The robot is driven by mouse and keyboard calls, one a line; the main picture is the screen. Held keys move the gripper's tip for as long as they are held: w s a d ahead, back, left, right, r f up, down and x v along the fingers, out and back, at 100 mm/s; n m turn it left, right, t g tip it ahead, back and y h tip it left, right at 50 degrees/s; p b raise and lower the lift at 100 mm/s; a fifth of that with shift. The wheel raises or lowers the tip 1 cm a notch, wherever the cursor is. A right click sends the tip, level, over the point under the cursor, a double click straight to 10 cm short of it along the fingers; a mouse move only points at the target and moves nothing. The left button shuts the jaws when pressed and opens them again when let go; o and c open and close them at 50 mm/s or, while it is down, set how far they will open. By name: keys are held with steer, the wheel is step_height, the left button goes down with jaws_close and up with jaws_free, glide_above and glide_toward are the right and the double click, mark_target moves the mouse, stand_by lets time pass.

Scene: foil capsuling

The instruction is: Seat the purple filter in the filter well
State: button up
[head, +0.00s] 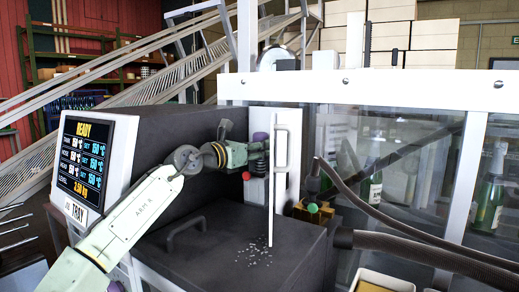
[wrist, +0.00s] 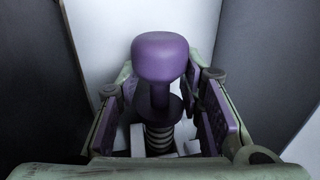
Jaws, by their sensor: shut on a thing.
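The purple filter (wrist: 160,58) stands upright between the fingers of my gripper (wrist: 160,100) in the wrist view. It has a rounded cap, a narrow stem and a wider collar, with a ribbed section below. Purple finger pads close in on both sides of the stem. My gripper (head: 256,150) is small there. The filter well is not clearly visible, and I cannot tell whether the filter's lower end touches it.
A white vertical bar (head: 272,200) stands just right of my gripper. A red knob (head: 246,175) is below it. The dark machine lid (head: 215,250) has a handle and scattered pale granules. Dark hoses (head: 400,230) and a glass enclosure with bottles lie to the right.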

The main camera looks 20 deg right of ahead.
steer(key=shift+r, duration=1.3)
stand_by(0.4)
steer(key=shift+f, duration=0.1)
stand_by(0.9)
steer(key=shift+f, duration=0.35)
steer(key=shift+f+b, duration=1)
steer(key=shift+f, duration=0.65)
steer(key=shift+f, duration=0.2)
